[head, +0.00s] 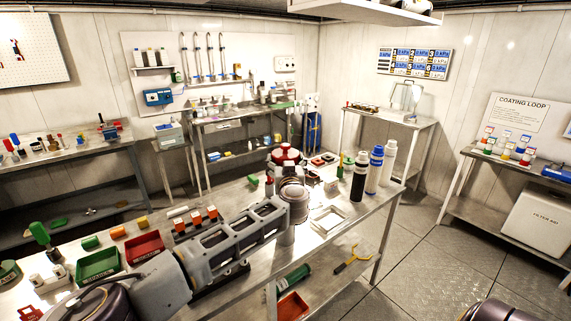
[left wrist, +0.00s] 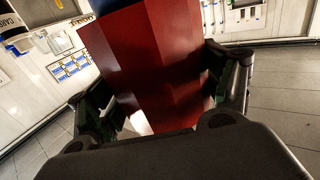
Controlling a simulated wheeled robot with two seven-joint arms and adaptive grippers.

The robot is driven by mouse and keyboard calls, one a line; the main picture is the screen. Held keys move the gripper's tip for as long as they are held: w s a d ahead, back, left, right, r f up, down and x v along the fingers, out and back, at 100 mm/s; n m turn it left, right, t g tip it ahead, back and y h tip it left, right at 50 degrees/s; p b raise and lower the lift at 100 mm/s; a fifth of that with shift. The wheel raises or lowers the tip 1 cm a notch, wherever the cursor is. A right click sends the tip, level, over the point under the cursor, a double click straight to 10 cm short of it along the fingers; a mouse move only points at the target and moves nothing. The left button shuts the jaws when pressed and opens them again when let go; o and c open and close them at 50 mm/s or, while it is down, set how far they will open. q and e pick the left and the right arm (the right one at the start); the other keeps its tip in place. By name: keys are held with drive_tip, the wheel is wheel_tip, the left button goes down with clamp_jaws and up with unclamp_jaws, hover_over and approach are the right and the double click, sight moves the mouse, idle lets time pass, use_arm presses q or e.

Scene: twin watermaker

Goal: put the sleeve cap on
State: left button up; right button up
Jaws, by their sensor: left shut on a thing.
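The red, faceted sleeve cap (head: 287,153) is at the far end of my left arm, above the middle of the bench. In the left wrist view the red cap (left wrist: 160,62) fills the space between the fingers. My left gripper (head: 284,163) is shut on it; the fingers (left wrist: 165,112) show on both sides of the red body. I cannot make out the sleeve; my arm and wrist cover much of the bench there. My right gripper is not in view.
The steel bench (head: 343,232) holds a white square frame (head: 329,219) right of my wrist. Black (head: 360,176), blue-capped (head: 375,170) and white (head: 388,163) bottles stand at its right end. Green (head: 98,264) and red (head: 145,247) trays lie at left.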

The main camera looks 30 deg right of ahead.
use_arm(q)
drive_tip(key=shift+b, duration=0.5)
idle(1.3)
drive_tip(key=shift+f+b, duration=1.9)
drive_tip(key=shift+f, duration=0.2)
idle(0.9)
drive_tip(key=o, duration=1.1)
drive_tip(key=shift+c, duration=0.2)
drive_tip(key=shift+s, duration=0.2)
drive_tip(key=v, duration=1.1)
drive_tip(key=shift+s+a, duration=0.25)
drive_tip(key=shift+s, duration=0.05)
